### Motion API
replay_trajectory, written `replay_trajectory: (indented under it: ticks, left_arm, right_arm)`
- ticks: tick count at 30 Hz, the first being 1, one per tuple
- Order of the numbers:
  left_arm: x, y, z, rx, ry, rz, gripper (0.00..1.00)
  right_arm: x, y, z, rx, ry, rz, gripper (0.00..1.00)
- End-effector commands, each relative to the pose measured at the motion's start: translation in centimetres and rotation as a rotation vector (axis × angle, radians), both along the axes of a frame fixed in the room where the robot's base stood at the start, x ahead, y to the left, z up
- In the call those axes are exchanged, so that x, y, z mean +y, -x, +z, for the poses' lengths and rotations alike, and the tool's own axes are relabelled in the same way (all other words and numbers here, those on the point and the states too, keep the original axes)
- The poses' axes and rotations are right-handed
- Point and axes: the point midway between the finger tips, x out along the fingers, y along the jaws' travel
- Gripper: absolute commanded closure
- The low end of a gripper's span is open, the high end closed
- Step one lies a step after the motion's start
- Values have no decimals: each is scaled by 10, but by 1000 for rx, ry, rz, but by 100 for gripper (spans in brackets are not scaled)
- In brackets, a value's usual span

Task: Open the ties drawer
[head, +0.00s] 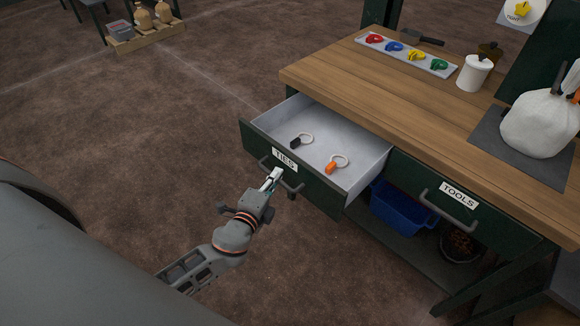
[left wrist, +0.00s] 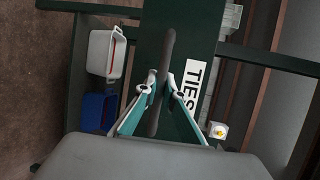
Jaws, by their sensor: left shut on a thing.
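The ties drawer (head: 345,137) stands pulled out from the workbench in the head view. Its green front carries a white TIES label (head: 285,160) and a grey bar handle (head: 291,187). Inside lie a black tie with a ring (head: 297,141) and an orange tie with a ring (head: 333,166). My left gripper (head: 273,177) is shut on the handle. In the left wrist view its fingers (left wrist: 162,92) close around the dark handle bar (left wrist: 165,65), beside the label (left wrist: 193,88). My right gripper is not in view.
The TOOLS drawer (head: 440,200) to the right is shut. A blue bin (head: 403,210) sits on the shelf below. The bench top (head: 400,97) holds a tray of coloured pieces (head: 405,55), a white pot (head: 474,75) and a white bag (head: 540,124). The floor before the drawer is clear.

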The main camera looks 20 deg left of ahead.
Motion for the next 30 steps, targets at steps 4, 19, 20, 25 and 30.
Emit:
replay_trajectory:
  ticks: [4,19,20,25,30]
  left_arm:
    - [9,27,-3,4,0,0,100]
    - [19,53,0,0,0,0,100]
    - [19,53,0,0,0,0,100]
    - [19,53,0,0,0,1,100]
    - [19,53,0,0,0,1,74]
  right_arm:
    - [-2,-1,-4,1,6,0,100]
    - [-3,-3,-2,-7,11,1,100]
    - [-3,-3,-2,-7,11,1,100]
    - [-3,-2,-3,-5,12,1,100]
    - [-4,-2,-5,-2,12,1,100]
